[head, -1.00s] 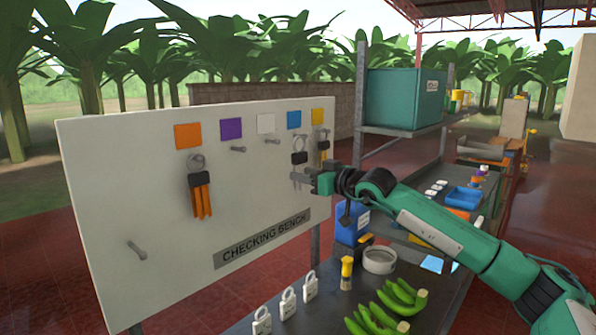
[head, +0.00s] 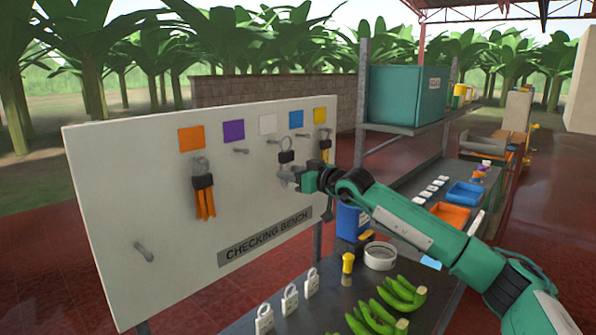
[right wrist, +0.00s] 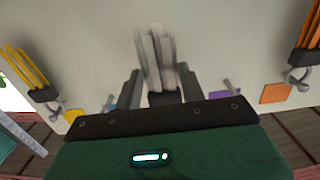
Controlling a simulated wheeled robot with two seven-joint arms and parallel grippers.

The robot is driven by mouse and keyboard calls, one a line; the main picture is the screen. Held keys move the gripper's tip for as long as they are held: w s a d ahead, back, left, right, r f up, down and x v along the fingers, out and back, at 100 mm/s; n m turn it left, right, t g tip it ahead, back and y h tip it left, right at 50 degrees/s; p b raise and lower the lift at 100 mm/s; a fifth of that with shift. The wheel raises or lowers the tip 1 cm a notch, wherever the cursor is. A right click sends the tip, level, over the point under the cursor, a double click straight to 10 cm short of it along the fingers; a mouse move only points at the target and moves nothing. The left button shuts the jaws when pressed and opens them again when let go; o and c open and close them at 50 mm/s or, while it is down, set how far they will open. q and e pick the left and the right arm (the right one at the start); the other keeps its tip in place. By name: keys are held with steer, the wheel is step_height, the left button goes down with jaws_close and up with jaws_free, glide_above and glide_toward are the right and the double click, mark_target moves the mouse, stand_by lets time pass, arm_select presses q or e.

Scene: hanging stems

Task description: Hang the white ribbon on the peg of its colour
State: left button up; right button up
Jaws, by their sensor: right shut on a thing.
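The white square (head: 267,124) is on the upright board, with a bare metal peg (head: 272,141) below it. My right gripper (head: 289,175) is shut on the white ribbon, whose strips (right wrist: 155,55) show pale and blurred between the fingers in the right wrist view. The ribbon's metal ring (head: 286,143) and dark clip stand above the fingers in the head view. The ring is just right of the white square's peg, in front of the board; it looks beside the peg, not around it. My left gripper is not in view.
An orange ribbon (head: 204,198) and a yellow ribbon (head: 325,147) hang under their squares. The purple square's peg (head: 240,151) is bare, and another bare peg (head: 144,251) is low left. White padlocks (head: 290,298) and green bananas (head: 388,309) are on the bench below.

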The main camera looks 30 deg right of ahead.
steer(key=x, duration=0.2)
steer(key=f+x, duration=0.1)
steer(key=x, duration=0.1)
steer(key=shift+w, duration=0.2)
stand_by(0.4)
stand_by(0.6)
steer(key=o, duration=1)
steer(key=shift+a, duration=0.1)
steer(key=shift+o, duration=0.2)
steer(key=shift+s, duration=0.15)
